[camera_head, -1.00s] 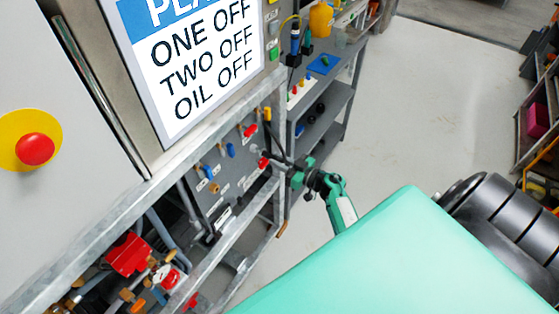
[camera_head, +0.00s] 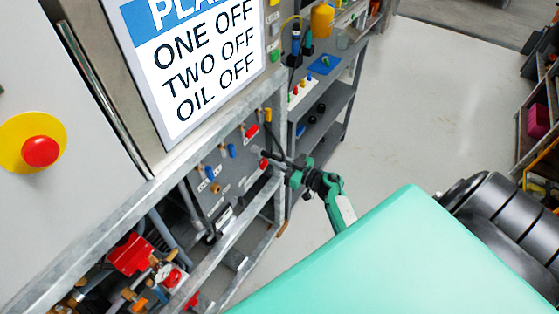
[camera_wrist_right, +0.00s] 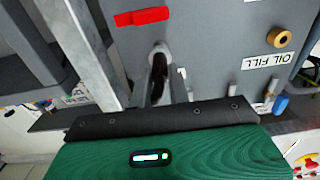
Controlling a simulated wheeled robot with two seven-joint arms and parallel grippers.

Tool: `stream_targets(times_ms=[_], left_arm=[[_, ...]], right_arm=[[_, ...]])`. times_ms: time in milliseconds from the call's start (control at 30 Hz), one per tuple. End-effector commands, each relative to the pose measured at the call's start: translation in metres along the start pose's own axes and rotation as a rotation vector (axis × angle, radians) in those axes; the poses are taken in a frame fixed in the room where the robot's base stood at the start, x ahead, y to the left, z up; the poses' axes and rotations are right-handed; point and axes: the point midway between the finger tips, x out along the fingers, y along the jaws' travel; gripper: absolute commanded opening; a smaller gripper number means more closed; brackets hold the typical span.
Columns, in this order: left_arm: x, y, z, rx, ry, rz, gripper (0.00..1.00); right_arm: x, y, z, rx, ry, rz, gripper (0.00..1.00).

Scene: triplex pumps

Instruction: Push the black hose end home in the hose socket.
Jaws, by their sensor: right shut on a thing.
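My right gripper (camera_head: 272,157) reaches to the grey valve panel (camera_head: 214,195) under the frame. In the right wrist view, its two fingers (camera_wrist_right: 166,92) are shut on the dark hose end (camera_wrist_right: 159,72). The hose end points at the pale round hose socket (camera_wrist_right: 159,50) on the panel, and its tip is at the socket's mouth. How deep it sits I cannot tell. The fingers hide part of it. In the head view a black hose (camera_head: 271,139) hangs by the gripper. My left gripper is not in view.
A red handle (camera_wrist_right: 142,16) is left above the socket. A brass fitting (camera_wrist_right: 279,38) and an OIL FILL label (camera_wrist_right: 267,62) are to the right. A steel post (camera_wrist_right: 82,45) stands close on the left. A grey shelf (camera_head: 322,115) is beyond; open floor lies right.

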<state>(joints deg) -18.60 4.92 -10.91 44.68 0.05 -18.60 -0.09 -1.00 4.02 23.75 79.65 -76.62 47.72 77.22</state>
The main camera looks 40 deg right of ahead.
Motion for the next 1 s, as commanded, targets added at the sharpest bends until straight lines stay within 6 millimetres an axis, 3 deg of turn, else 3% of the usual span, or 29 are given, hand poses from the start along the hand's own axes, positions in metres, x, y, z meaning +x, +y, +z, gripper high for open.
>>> stream_targets(times_ms=[933,967,1000], left_arm=[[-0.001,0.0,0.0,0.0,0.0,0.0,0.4],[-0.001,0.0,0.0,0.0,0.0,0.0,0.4],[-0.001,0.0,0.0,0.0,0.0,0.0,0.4]], right_arm=[[0.015,0.0,-0.001,-0.001,0.001,0.0,0.0],[0.015,0.0,-0.001,0.0,0.0,0.0,0.2],[0.015,0.0,0.0,-0.001,0.0,0.0,0.28]])
